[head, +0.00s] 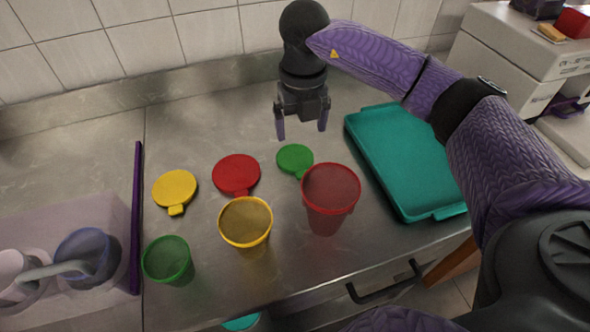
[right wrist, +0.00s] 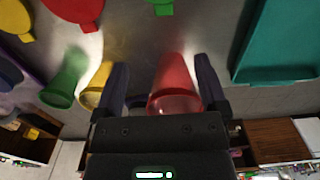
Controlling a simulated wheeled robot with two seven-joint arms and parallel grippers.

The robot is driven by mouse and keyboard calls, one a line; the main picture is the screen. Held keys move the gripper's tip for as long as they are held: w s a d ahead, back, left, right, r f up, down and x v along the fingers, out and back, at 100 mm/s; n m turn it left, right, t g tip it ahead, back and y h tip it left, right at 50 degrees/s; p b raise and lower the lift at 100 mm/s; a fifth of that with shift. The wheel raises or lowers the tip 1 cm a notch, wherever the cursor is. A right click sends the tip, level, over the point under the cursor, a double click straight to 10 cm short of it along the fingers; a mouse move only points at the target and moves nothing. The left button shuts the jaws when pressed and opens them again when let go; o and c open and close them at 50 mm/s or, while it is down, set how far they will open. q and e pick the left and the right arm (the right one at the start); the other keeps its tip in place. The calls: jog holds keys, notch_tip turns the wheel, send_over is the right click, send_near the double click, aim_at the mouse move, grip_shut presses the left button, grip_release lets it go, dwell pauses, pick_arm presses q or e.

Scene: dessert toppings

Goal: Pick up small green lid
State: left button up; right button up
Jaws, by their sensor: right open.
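The small green lid (head: 295,159) lies flat on the steel counter, with its tab pointing toward the red cup (head: 330,196). In the right wrist view only part of the green lid (right wrist: 163,5) shows at the top edge. My right gripper (head: 301,130) is open and empty, above and just behind the lid in the head view. Its two fingers are spread in the right wrist view (right wrist: 160,88), with the red cup (right wrist: 174,88) seen beyond and between them. My left gripper is not in view.
A red lid (head: 236,173) and yellow lid (head: 175,188) lie to the left. A yellow cup (head: 245,222) and green cup (head: 168,260) stand in front. A teal tray (head: 405,165) lies right. A clear bin (head: 110,222) stands far left.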

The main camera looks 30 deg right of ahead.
aim_at(302, 171)
jog(key=f+b, duration=0.1)
jog(key=f, duration=0.3)
jog(key=f+b, duration=0.1)
jog(key=f, duration=0.3)
jog(key=f+b, duration=0.2)
jog(key=f, duration=0.2)
jog(key=shift+w+d+f, duration=0.3)
jog(key=shift+w+d, duration=0.1)
jog(key=shift+r, duration=0.1)
jog(key=c, duration=0.7)
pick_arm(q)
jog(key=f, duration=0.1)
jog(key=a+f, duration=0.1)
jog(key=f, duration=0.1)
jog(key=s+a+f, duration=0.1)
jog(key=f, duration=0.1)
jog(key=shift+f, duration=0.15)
pick_arm(e)
grip_shut()
